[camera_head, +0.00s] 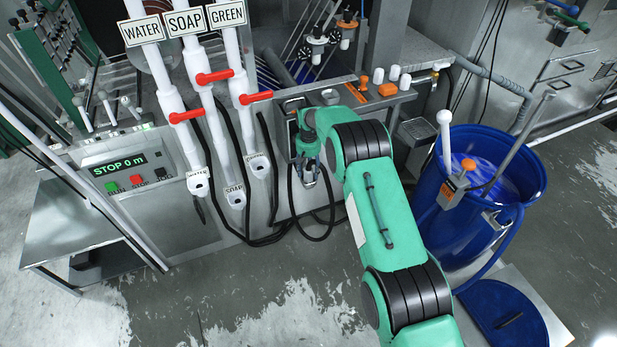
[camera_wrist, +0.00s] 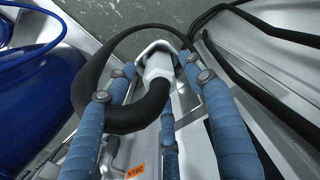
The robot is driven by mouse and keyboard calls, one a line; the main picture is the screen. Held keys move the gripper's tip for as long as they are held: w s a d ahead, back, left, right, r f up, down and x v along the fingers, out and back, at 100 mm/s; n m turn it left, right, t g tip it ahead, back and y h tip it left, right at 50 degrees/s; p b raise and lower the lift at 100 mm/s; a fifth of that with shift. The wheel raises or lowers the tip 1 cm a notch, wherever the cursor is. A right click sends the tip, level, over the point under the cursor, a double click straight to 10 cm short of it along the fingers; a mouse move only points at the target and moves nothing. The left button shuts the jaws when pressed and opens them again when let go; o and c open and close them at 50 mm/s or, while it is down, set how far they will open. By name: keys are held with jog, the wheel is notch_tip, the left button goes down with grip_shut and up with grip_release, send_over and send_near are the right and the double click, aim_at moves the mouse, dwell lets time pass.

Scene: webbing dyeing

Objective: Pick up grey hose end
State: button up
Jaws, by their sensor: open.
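The grey hose end (camera_wrist: 157,67) shows in the wrist view as a pale grey tip joined to a thick black hose (camera_wrist: 152,105). It lies between the fingers of my gripper (camera_wrist: 160,72). The blue-wrapped fingers stand apart on both sides of it, with another finger below. I cannot tell whether any finger touches it. In the head view my gripper (camera_head: 309,172) points down beside the machine's front panel. The hose end is too small and covered to make out clearly there.
Black hoses (camera_head: 320,235) loop below the panel. A blue barrel (camera_head: 470,190) stands at right, with a blue lid (camera_head: 505,318) in front. The lower-left floor is clear.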

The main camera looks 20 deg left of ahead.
jog(key=shift+f, duration=0.55)
grip_shut()
